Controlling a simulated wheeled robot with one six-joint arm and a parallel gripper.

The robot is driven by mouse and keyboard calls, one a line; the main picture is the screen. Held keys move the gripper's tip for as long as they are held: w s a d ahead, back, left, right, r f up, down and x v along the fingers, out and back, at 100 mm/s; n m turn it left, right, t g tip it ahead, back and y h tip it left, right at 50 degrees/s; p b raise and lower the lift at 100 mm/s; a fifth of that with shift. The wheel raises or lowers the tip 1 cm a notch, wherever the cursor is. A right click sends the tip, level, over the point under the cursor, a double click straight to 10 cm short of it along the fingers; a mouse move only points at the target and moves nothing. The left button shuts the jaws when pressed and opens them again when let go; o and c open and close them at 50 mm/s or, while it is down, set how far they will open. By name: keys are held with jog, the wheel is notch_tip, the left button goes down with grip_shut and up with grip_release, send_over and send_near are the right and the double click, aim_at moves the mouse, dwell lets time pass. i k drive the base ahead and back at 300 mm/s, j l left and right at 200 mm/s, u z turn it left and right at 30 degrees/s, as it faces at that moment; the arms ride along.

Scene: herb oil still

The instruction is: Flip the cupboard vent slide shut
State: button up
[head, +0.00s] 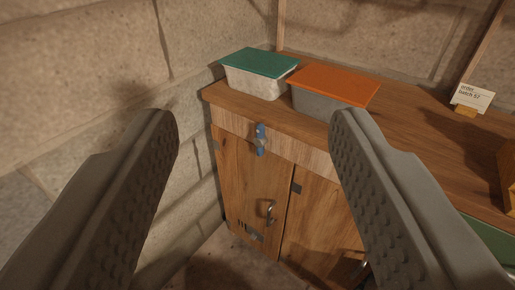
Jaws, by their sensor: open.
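My gripper (256,122) is open and empty, its two grey fingers wide apart in the foreground. The wooden cupboard (254,180) stands beyond and between them, under the counter. A small dark slotted piece that looks like the vent (253,236) sits low on its left door. It is too small to tell how its slide stands. A blue fitting (260,138) is on the front rail above that door; I cannot tell what it is. The right finger hides part of the right door.
A curved metal handle (270,212) is close to the vent's upper right. On the counter (425,128) stand a green-lidded tub (258,80), an orange-lidded tub (331,93) and a card (472,97). A block wall (90,80) rises at the left.

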aim_at(254, 234)
jog(key=k+l+u, duration=0.3)
jog(key=k+l, duration=0.35)
jog(key=k, duration=0.1)
